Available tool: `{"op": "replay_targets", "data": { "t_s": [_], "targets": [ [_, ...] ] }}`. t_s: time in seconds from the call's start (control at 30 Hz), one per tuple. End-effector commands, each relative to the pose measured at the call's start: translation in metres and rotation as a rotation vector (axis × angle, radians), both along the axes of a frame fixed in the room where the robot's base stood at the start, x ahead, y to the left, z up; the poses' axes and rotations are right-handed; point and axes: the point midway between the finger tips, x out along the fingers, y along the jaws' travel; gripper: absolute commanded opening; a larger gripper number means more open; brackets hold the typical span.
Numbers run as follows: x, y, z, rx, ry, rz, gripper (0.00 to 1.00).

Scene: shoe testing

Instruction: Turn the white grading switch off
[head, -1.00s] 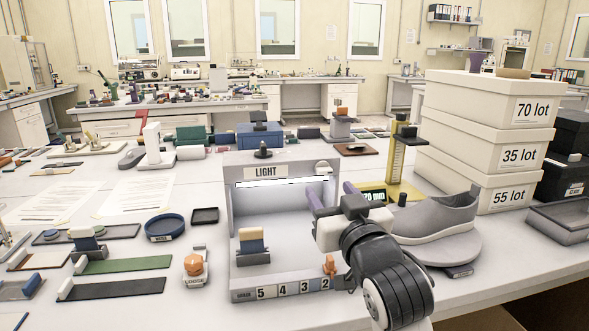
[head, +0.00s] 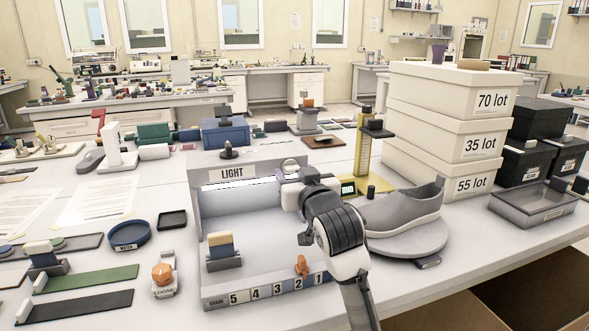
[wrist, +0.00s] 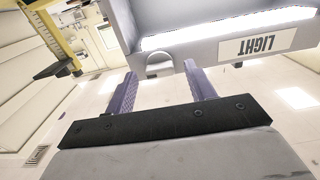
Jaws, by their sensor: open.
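The grey light box, marked LIGHT (head: 232,173), stands on the bench with its strip lamp (head: 237,184) lit. A small pale rounded switch (head: 290,165) sits at the top right of its front edge. My gripper (head: 281,175) is at that corner, just below the switch, and partly hides the box's right side. In the wrist view the switch (wrist: 159,64) shows between the tips of my two purple fingers (wrist: 160,70). The fingers are apart and nothing is held. I cannot tell whether either finger touches the switch.
A grey shoe (head: 404,212) on a round stand is close right of my arm. A yellow gauge (head: 366,150) stands behind it, with stacked white boxes (head: 430,120) farther right. An orange piece (head: 302,265) sits by the box's numbered front strip.

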Motion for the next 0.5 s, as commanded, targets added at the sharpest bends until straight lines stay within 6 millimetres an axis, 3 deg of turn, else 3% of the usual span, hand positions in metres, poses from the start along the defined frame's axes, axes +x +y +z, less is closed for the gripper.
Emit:
{"op": "replay_targets", "data": {
  "t_s": [0.13,0.43,0.5],
  "targets": [
    [0.0103,0.003,0.0003,0.0,0.0,-0.001,0.55],
    [0.0123,0.0039,-0.0003,0.0,-0.001,-0.001,0.55],
    [0.0122,0.0039,-0.0002,0.0,-0.001,-0.001,0.47]
  ]
}}
